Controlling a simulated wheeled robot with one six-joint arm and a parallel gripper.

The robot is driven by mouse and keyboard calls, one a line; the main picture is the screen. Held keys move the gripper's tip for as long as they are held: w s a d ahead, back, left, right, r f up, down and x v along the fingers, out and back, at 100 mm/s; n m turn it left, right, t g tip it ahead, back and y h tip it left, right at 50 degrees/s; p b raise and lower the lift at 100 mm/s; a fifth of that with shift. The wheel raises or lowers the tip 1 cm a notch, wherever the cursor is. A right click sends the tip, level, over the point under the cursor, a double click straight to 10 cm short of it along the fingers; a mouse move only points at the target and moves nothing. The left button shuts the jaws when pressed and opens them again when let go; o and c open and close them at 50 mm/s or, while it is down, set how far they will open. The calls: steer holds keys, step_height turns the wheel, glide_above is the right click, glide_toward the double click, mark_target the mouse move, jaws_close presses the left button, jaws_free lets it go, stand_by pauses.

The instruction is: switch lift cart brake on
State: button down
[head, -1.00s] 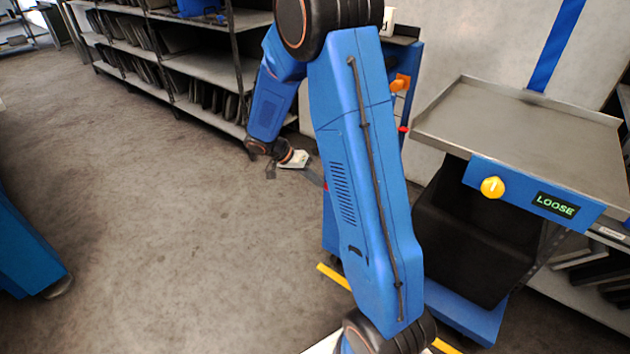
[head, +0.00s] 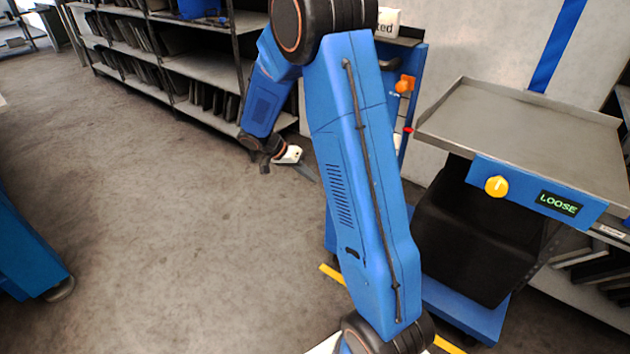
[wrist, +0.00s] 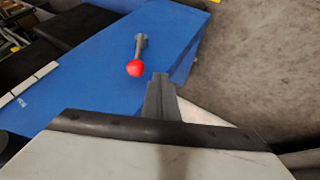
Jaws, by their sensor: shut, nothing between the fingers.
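The lift cart has a grey steel tray top (head: 520,130) and a blue front panel (head: 587,209), at the right in the head view. The panel carries a yellow knob (head: 497,186) with a white mark pointing about upward, and a small display (head: 558,203) reading LOOSE in green. My gripper (head: 308,173) is well left of the knob, beyond my arm, and touches nothing there. In the wrist view its grey fingers (wrist: 160,92) are shut and empty. A red ball-ended lever (wrist: 135,67) on a blue surface shows just beyond and left of the fingertips, apart from them.
A blue cabinet with an orange knob (head: 405,84) and a red tip (head: 408,130) stands behind my arm, partly hidden. Shelving (head: 205,68) lines the back left. A black bin (head: 475,240) sits under the tray. The floor (head: 150,200) at left is open.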

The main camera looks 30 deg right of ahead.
steer(key=a+r, duration=0.5)
steer(key=r, duration=0.2)
steer(key=shift+w+r, duration=0.4)
